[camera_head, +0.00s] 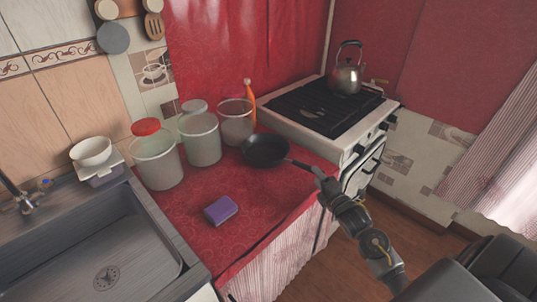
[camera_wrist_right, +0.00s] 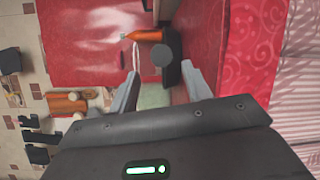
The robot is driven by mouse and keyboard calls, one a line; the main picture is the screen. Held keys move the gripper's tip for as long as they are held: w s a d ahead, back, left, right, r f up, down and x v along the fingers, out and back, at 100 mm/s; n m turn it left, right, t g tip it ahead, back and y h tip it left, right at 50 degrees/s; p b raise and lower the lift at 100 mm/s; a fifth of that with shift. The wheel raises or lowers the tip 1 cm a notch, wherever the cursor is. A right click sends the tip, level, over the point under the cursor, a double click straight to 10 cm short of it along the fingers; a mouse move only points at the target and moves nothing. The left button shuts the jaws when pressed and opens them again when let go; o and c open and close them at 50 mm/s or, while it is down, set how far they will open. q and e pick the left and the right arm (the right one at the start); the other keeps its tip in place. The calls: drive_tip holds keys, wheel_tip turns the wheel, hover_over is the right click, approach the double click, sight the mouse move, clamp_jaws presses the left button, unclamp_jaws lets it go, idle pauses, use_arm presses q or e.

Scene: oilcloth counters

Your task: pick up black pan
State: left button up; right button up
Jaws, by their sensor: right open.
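The black pan (camera_head: 265,150) sits on the red oilcloth counter, near its right edge and beside the stove. Its handle points right, toward my right gripper (camera_head: 317,172), which is at the handle's end. In the right wrist view my right gripper (camera_wrist_right: 160,90) is open, with its two grey fingers apart. A dark, rounded shape (camera_wrist_right: 163,56) shows ahead between the fingers; it looks like the pan's handle end, but I cannot tell whether it touches a finger. The pan's bowl is not clear in that view. My left gripper is not in view.
Several pale canisters (camera_head: 200,140) and an orange bottle (camera_head: 250,98) stand behind the pan. A purple sponge (camera_head: 221,210) lies in front. The stove (camera_head: 325,112) carries a kettle (camera_head: 346,72). A sink (camera_head: 100,245) is at left. The counter around the sponge is clear.

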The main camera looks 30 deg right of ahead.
sight(311, 171)
drive_tip(key=shift+w+d+f+p, duration=0.1)
drive_tip(key=shift+w+f+p, duration=0.1)
drive_tip(key=shift+w, duration=0.65)
drive_tip(key=shift+w+d+f+p, duration=0.15)
drive_tip(key=shift+w, duration=0.75)
drive_tip(key=shift+w+d+f+p, duration=0.1)
drive_tip(key=shift+w+f+p, duration=0.1)
drive_tip(key=shift+w, duration=0.65)
drive_tip(key=shift+r, duration=0.1)
clamp_jaws()
drive_tip(key=shift+d+r, duration=0.1)
drive_tip(key=shift+r, duration=0.05)
